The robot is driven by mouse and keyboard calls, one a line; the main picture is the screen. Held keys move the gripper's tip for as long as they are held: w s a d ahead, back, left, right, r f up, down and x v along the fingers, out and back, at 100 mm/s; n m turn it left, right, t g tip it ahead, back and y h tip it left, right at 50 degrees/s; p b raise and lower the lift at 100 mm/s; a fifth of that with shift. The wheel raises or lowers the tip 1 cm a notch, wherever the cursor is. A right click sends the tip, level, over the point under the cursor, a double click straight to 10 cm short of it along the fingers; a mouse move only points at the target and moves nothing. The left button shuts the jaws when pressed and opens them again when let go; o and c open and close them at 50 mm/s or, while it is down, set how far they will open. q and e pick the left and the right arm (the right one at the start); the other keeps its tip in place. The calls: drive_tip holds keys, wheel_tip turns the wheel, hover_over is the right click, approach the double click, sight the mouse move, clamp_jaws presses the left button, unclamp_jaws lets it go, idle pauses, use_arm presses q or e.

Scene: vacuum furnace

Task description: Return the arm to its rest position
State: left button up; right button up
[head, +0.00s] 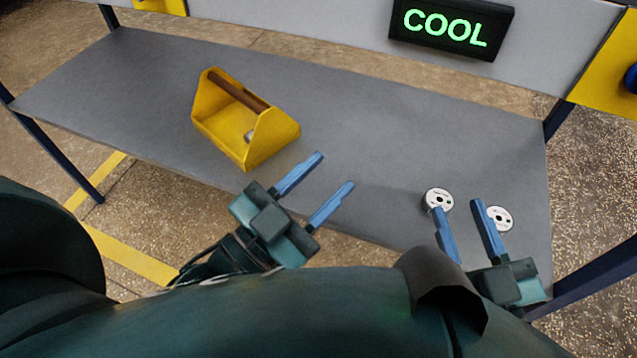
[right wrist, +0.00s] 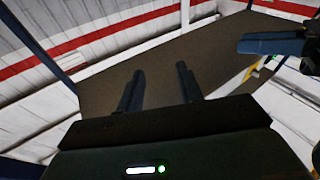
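My left gripper (head: 330,181) has its two blue fingers spread apart with nothing between them, in front of the yellow toolbox in the head view. My right gripper (head: 457,221) is at the lower right of the head view, over the front edge of the table near two white discs. Its fingers are apart and nothing shows between them. In the right wrist view the right gripper (right wrist: 160,82) also shows its two dark fingers apart and empty. Part of another gripper (right wrist: 272,42) shows at the right of that view.
A grey table (head: 360,120) spans the head view. On it stand a yellow toolbox (head: 262,140) with a brown handle and two white discs, one left (head: 438,197) and one right (head: 501,220). A sign (head: 450,24) reads "COOL". The table's middle is clear.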

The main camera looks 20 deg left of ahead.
use_arm(q)
drive_tip(key=shift+a+f+n+y, duration=0.1)
drive_tip(key=shift+f+n+y, duration=0.4)
drive_tip(key=shift+n, duration=0.5)
drive_tip(key=shift+f, duration=0.1)
